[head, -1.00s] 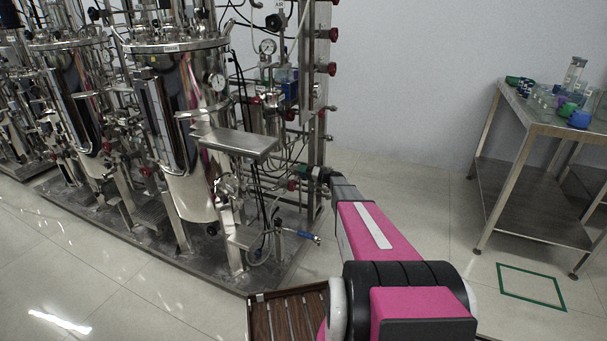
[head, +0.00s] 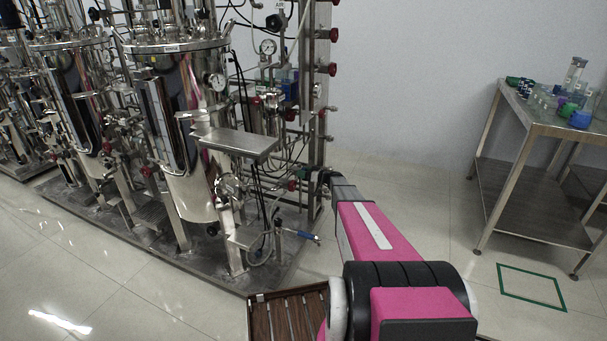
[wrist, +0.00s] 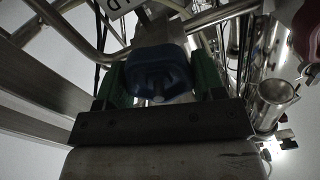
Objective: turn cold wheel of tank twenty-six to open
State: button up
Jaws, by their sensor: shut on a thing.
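A dark blue hand wheel (wrist: 158,72) sits in the middle of the wrist view, on a metal valve fitting. My gripper (wrist: 160,80) has its two green fingers on either side of the wheel and is shut on it. In the head view my gripper (head: 304,174) reaches in low at the right edge of the skid; the wheel there is too small and covered to tell. The nearest steel tank (head: 190,125) stands left of it; its number cannot be read. How far the wheel is turned cannot be told.
A red wheel (wrist: 308,30) and steel pipes crowd the right of the wrist view. Red knobs (head: 333,69) line the skid's upright post. A blue-handled lever (head: 302,235) juts out low.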

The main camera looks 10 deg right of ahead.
jog(key=shift+s+f+n, duration=0.1)
jog(key=shift+n, duration=0.2)
jog(key=o, duration=0.9)
jog(key=shift+d, duration=0.1)
jog(key=v, duration=1)
jog(key=shift+s+d, duration=0.2)
jog(key=shift+d, duration=0.1)
